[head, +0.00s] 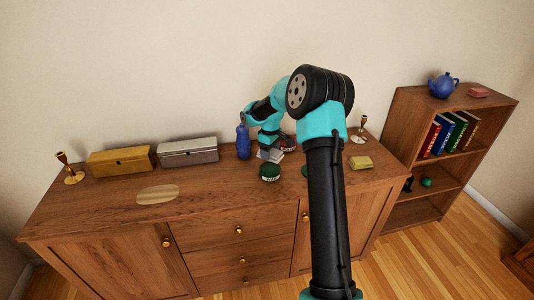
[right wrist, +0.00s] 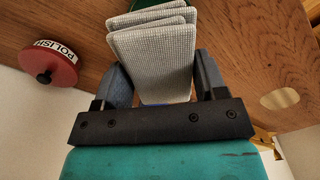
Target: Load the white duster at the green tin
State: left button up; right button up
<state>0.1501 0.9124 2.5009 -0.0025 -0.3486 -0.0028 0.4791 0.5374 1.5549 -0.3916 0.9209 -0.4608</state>
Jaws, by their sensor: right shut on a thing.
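The white duster (right wrist: 152,55) is a folded, pale woven cloth. My right gripper (right wrist: 160,78) is shut on it, with one finger on each side. In the head view my right gripper (head: 268,148) points down over the back of the sideboard, with the duster (head: 273,156) under it. The green tin (head: 270,172), dark with a pale label, stands just in front of the duster. A green edge (right wrist: 145,4) shows beyond the duster in the right wrist view, mostly hidden. I cannot tell whether duster and tin touch. My left gripper is out of view.
A red polish tin (right wrist: 48,62) stands close by, behind the gripper in the head view. A blue bottle (head: 243,142) stands left of it. Silver (head: 188,151) and gold (head: 121,161) boxes stand farther left. An oval mat (head: 157,194) lies in front. My arm hides part of the right side.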

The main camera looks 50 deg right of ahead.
aim_at(270, 170)
jog(key=shift+f, duration=0.1)
jog(key=shift+f, duration=2.9)
jog(key=shift+f, duration=0.35)
jog(key=shift+r, duration=0.15)
jog(key=shift+r, duration=3.45)
jog(key=shift+a, duration=0.1)
